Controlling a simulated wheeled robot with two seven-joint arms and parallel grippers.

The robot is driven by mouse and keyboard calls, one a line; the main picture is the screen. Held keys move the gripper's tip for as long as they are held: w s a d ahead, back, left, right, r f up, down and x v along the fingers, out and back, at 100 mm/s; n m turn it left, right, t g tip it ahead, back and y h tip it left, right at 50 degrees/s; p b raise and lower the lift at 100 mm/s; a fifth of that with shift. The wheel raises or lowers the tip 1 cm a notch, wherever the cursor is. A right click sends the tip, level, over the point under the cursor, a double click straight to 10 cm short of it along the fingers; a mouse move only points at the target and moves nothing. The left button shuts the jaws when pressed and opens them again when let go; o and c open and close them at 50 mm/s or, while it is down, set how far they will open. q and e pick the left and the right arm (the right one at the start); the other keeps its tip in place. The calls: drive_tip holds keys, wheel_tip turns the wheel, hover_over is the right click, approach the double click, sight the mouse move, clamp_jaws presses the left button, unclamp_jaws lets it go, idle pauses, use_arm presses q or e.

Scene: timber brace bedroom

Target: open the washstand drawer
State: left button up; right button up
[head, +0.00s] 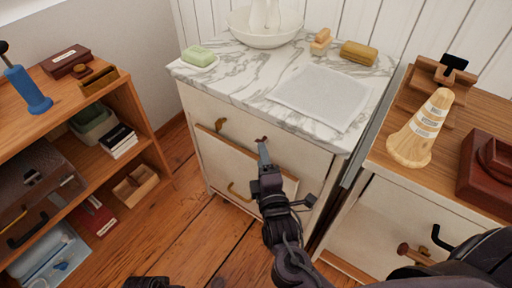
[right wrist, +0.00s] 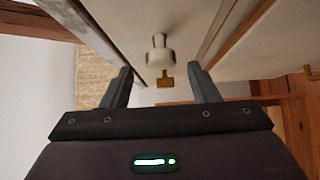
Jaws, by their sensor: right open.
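The washstand (head: 188,100) has a white body and a grey-veined marble top. Its upper drawer front (head: 240,128) looks closed under the marble, with a small brass-coloured pull (head: 220,124) at left and a dark brownish fitting (head: 262,139) near my gripper. A lower front panel with a brown top edge carries a curved brass handle (head: 238,192). My right gripper (head: 263,150) is open before the drawer front. In the right wrist view, a pale round knob (right wrist: 160,56) sits ahead between the open fingertips (right wrist: 160,75), apparently apart from them. My left gripper is not clearly seen.
A wooden shelf unit (head: 150,130) stands at left. A wood-topped cabinet (head: 380,150) stands close at right, bearing a pale striped cone (head: 415,135). The marble top holds a basin (head: 262,38), green soap (head: 197,55) and a cloth (head: 320,95). Wooden floor is clear before the washstand.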

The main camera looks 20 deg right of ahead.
drive_tip(key=w, duration=0.5)
drive_tip(key=shift+w+d+b, duration=0.1)
drive_tip(key=shift+d+b, duration=0.2)
use_arm(q)
wheel_tip(320, 180, up, 2)
drive_tip(key=shift+d+r, duration=0.15)
drive_tip(key=shift+r, duration=0.05)
use_arm(e)
clamp_jaws()
